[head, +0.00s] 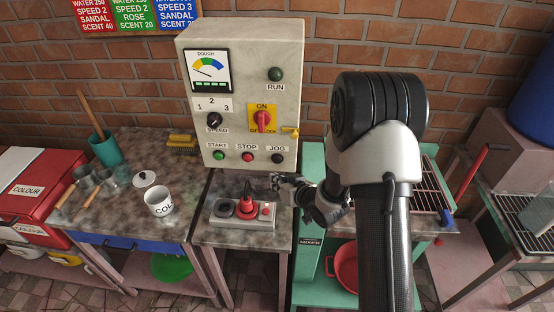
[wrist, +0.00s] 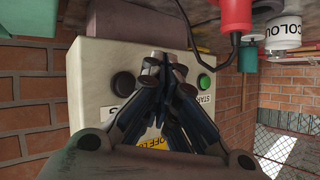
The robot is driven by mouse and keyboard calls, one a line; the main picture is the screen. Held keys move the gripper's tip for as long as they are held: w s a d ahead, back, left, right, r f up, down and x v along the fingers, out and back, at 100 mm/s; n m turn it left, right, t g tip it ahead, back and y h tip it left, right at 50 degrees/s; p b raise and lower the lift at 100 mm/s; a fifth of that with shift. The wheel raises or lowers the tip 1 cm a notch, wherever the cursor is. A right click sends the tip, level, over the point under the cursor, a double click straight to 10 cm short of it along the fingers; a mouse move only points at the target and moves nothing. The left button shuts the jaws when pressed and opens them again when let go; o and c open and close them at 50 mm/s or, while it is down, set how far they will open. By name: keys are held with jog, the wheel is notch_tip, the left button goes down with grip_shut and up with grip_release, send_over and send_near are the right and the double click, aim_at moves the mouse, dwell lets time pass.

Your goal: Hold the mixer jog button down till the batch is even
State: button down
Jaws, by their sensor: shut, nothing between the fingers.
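The mixer control box (head: 240,100) stands against the brick wall. Its black JOG button (head: 278,158) is at the lower right, beside the red STOP button (head: 248,157) and green START button (head: 219,155). The RUN lamp (head: 275,74) is dark green. The DOUGH dial (head: 209,71) has its needle toward the left. My gripper (head: 276,181) is shut and empty, just below the JOG button in the head view. In the wrist view, the fingers (wrist: 162,62) show between the black JOG button (wrist: 123,83) and green START button (wrist: 207,83), apart from both, and hide STOP.
A grey socket block (head: 243,212) with a red plug (head: 249,205) sits on the bench below the box. A white colour pot (head: 159,202) and metal scoops (head: 85,179) are to the left. A yellow tag (head: 290,131) hangs at the box's right edge.

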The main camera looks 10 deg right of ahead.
jog(key=shift+w+d, duration=0.2)
jog(key=shift+w, duration=0.45)
jog(key=shift+w+d, duration=0.25)
jog(key=shift+w, duration=0.45)
jog(key=shift+w+d, duration=0.2)
jog(key=shift+w, duration=0.45)
jog(key=shift+w+d, duration=0.15)
jog(key=shift+w, duration=0.25)
jog(key=shift+w+d+r, duration=0.1)
jog(key=shift+w+d, duration=0.05)
jog(key=shift+w, duration=0.35)
dwell(1.6)
dwell(2.2)
jog(key=shift+s+a, duration=0.3)
jog(key=shift+s, duration=0.6)
jog(key=shift+s+a+b, duration=0.2)
jog(key=shift+s+a, duration=0.05)
jog(key=shift+s, duration=0.55)
jog(key=shift+s+a+b, duration=0.2)
jog(key=shift+s+a, duration=0.1)
jog(key=shift+s, duration=0.5)
jog(key=shift+s+a+b, duration=0.2)
jog(key=shift+s+a, duration=0.05)
jog(key=shift+s, duration=0.55)
